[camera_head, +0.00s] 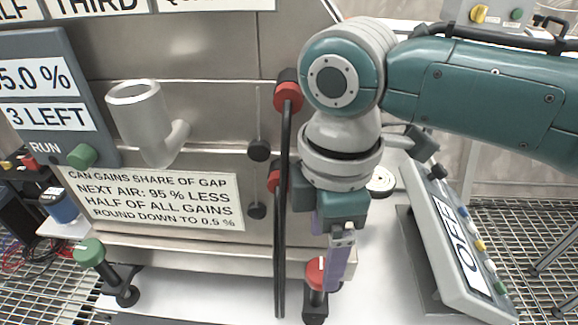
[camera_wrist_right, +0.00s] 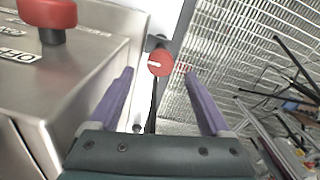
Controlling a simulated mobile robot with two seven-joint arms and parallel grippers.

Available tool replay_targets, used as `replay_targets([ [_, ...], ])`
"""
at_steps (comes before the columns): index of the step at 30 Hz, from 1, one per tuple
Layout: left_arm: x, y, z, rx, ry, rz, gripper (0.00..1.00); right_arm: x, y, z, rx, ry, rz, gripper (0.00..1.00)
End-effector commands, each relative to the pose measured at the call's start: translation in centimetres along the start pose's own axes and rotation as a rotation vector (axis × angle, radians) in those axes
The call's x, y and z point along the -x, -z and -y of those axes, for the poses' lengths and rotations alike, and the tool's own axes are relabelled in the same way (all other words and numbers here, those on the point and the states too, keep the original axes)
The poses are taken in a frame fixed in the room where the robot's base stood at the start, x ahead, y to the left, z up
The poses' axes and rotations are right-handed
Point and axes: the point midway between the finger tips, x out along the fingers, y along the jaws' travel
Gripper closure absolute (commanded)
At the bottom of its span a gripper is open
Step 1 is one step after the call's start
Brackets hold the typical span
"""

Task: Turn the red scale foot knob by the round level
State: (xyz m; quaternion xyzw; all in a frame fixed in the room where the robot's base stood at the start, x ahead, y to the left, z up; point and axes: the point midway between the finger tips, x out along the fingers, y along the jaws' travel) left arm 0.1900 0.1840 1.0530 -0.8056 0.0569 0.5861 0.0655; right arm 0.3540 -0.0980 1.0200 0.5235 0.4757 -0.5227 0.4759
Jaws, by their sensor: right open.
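The red foot knob (camera_head: 314,275) sits on a dark foot at the front of the white surface, partly behind my gripper finger. In the right wrist view the red knob (camera_wrist_right: 160,62) has a white mark and shows beyond and between the purple fingertips. My right gripper (camera_head: 330,268) points down, open, beside the knob in the head view; contact cannot be told. Its two purple fingers also show in the wrist view (camera_wrist_right: 158,76). A small pale round disc (camera_head: 381,181), perhaps the round level, lies right of the gripper, partly hidden. My left gripper is not in view.
A green knob (camera_head: 88,252) stands on another foot at left. Black vertical bars (camera_head: 281,220) run close left of my gripper. A tilted panel reading OFF (camera_head: 458,245) stands to the right. A steel cabinet (camera_head: 215,130) with a funnel (camera_head: 143,120) is behind.

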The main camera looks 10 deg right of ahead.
Motion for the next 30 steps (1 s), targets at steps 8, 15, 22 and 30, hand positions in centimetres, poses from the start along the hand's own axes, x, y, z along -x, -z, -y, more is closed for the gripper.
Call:
replay_targets([
  [8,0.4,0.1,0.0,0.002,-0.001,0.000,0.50,4.7,0.0,0.0,0.000,-0.001,-0.001,0.19],
  [15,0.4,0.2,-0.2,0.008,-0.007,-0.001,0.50,5.5,0.0,0.0,0.000,0.001,0.000,0.19],
  [22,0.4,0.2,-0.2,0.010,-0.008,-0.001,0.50,5.3,0.2,0.3,-0.004,0.003,-0.008,0.19],
  [30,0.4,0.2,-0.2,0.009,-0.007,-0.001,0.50,3.2,3.9,5.7,-0.187,-0.001,-0.201,0.19],
])
